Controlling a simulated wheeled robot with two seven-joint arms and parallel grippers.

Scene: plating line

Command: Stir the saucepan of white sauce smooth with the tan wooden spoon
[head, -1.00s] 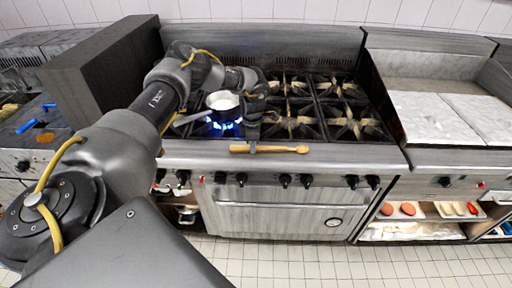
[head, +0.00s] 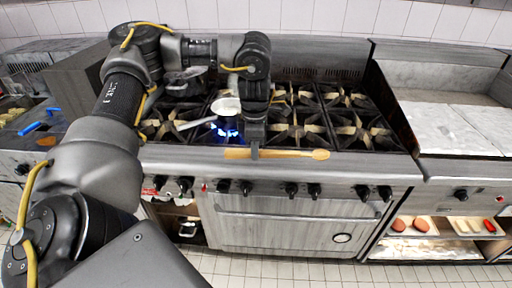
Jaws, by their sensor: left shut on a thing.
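The small saucepan (head: 226,106) of white sauce stands on a front-left burner of the range, with blue flame under it and its handle pointing left toward the front. The tan wooden spoon (head: 295,154) lies level along the range's front edge, its bowl end to the right. My left gripper (head: 254,153) points down and is shut on the spoon left of its middle. I cannot tell whether the spoon still touches the ledge. The gripper is just right of the saucepan and nearer the front. My right gripper is not in view.
The black burner grates (head: 345,122) to the right of the saucepan are empty. A row of knobs (head: 290,190) runs along the range front. A pale flat griddle top (head: 450,122) is at right. Trays of food (head: 410,226) sit on a shelf below it.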

